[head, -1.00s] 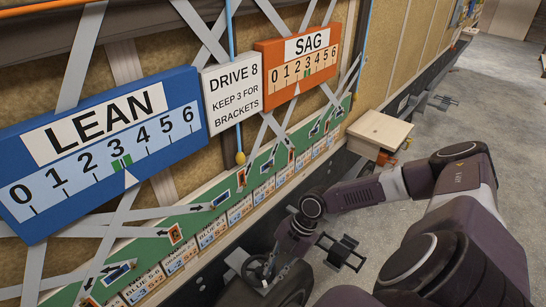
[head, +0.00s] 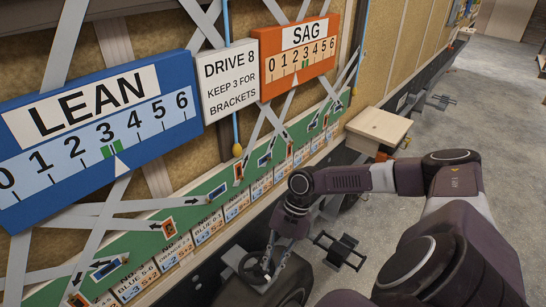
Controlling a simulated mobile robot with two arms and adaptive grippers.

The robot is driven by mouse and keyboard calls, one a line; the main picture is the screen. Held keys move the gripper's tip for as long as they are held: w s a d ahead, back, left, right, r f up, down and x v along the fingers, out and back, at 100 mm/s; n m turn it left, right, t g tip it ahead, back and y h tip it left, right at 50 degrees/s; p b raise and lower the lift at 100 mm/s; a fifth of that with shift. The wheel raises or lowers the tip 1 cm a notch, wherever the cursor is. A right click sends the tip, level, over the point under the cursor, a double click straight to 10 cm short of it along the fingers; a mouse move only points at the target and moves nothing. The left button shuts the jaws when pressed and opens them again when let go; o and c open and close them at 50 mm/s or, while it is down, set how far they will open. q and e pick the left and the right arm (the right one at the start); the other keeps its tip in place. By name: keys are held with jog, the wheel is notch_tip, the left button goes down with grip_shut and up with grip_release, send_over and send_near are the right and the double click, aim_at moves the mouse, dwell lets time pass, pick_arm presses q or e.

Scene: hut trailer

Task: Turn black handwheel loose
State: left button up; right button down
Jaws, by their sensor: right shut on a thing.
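The black handwheel (head: 248,266) is low in the head view, below the board wall and in front of a dark tyre-like round part. My right gripper (head: 268,264) comes down on it from above and is shut on its right side; the exact contact is partly hidden by the fingers. My left gripper is not in view. The blue LEAN gauge (head: 95,128) has its white pointer just right of the green mark near 3. The orange SAG gauge (head: 300,55) has its pointer just left of its green mark near 3.
A white sign (head: 231,82) reads "DRIVE 8, KEEP 3 FOR BRACKETS". A green strip (head: 140,243) with coloured tags and labels runs along the wall. A wooden box (head: 378,128) juts out beyond my right wrist. Grey floor (head: 480,110) is open at the right.

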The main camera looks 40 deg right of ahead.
jog(key=shift+w+d+n, duration=0.15)
jog(key=shift+d+n, duration=0.15)
jog(key=shift+d, duration=0.25)
dwell(0.4)
jog(key=c, duration=2.2)
grip_release()
jog(key=shift+o, duration=1.2)
jog(key=v, duration=1.2)
jog(key=shift+a, duration=0.1)
